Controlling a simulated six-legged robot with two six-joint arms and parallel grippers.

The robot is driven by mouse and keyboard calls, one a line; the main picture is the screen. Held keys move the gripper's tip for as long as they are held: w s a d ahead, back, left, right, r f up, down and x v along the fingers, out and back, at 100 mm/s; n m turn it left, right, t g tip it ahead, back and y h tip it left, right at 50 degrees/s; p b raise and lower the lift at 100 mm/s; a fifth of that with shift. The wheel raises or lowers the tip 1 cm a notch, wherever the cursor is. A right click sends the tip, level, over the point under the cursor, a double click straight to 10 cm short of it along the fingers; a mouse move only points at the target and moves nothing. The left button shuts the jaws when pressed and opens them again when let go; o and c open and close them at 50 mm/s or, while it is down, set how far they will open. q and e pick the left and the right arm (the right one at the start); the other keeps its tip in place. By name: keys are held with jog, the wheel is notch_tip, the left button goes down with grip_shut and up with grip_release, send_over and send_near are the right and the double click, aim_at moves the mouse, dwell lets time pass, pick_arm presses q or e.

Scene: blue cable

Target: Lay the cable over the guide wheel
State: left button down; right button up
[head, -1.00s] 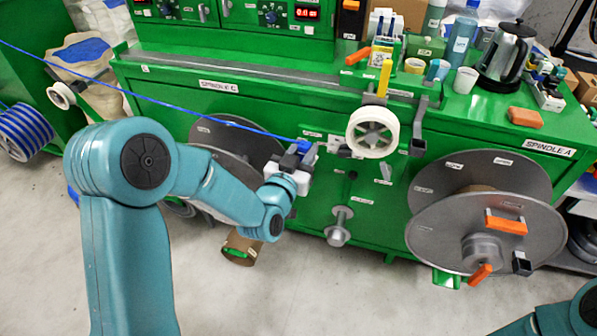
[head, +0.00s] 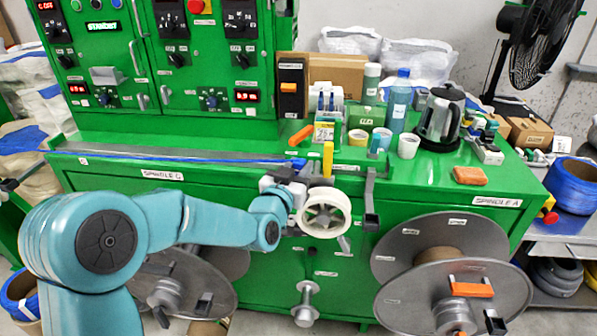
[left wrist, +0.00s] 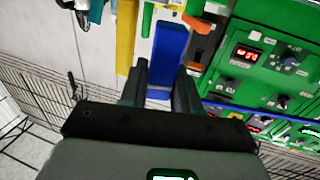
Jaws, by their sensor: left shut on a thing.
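The blue cable (head: 200,158) runs nearly level from the left along the green machine's top edge to my left gripper (head: 296,172). My left gripper is shut on the cable's end, just above and left of the white guide wheel (head: 345,211). In the left wrist view the blue end (left wrist: 169,55) sits between the two fingers (left wrist: 162,85). The guide wheel is on the machine's front, below a yellow part (head: 328,160). The cable is not seen in the wheel's groove. Whether gripper and wheel touch, I cannot tell. My right gripper is not in view.
A grey bracket (head: 371,200) stands right of the wheel. A large grey spool (head: 420,295) is at lower right. The bench top holds cups, a blue bottle (head: 398,100), a kettle (head: 440,120) and an orange block (head: 469,176). Bare bench lies around that block.

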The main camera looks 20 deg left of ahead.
pick_arm(q)
jog(key=d+p, duration=0.2)
jog(key=d, duration=0.1)
jog(key=shift+w, duration=0.35)
jog(key=shift+w+d+p, duration=0.25)
jog(key=shift+d+p, duration=0.25)
jog(key=shift+d, duration=0.3)
jog(key=shift+w+d+p, duration=0.25)
jog(key=shift+d+p, duration=0.2)
jog(key=shift+d, duration=0.3)
jog(key=shift+w+d+f, duration=0.1)
jog(key=shift+d, duration=0.2)
jog(key=shift+w+d+b, duration=0.3)
jog(key=shift+d+b, duration=0.15)
jog(key=shift+d, duration=0.45)
jog(key=shift+w+d, duration=0.2)
jog(key=shift+d, duration=0.5)
jog(key=shift+w+d, duration=0.2)
jog(key=shift+d, duration=0.5)
jog(key=shift+w+d, duration=0.2)
jog(key=shift+d, duration=0.5)
jog(key=shift+d, duration=0.1)
